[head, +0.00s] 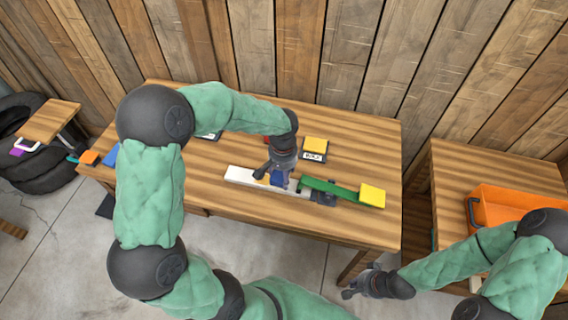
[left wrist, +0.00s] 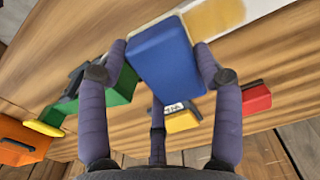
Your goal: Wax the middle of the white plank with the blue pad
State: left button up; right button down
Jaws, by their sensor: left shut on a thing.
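The white plank (head: 238,174) lies along the front part of the table. A yellowish patch (head: 262,179) shows on it, just left of the blue pad (head: 277,179); the patch also shows in the left wrist view (left wrist: 215,18). My left gripper (head: 275,175) is shut on the blue pad, which sits between its fingers in the left wrist view (left wrist: 165,60). The pad is over the plank, right beside the patch; I cannot tell whether it touches the wood. My right gripper (head: 357,283) is empty, its fingers apart, in front of the table's right end.
Behind are a labelled yellow pad (head: 315,145) and a red block (left wrist: 257,98). An orange crate (head: 500,207) stands on the right table.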

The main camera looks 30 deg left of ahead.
pick_arm(q)
notch_tip(320, 180, up, 2)
jog(key=shift+w+d+p, duration=0.1)
jog(key=shift+w+p, duration=0.05)
jog(key=shift+p, duration=0.4)
jog(key=shift+r+p, duration=0.9)
jog(key=shift+r, duration=0.3)
jog(key=shift+f, duration=0.1)
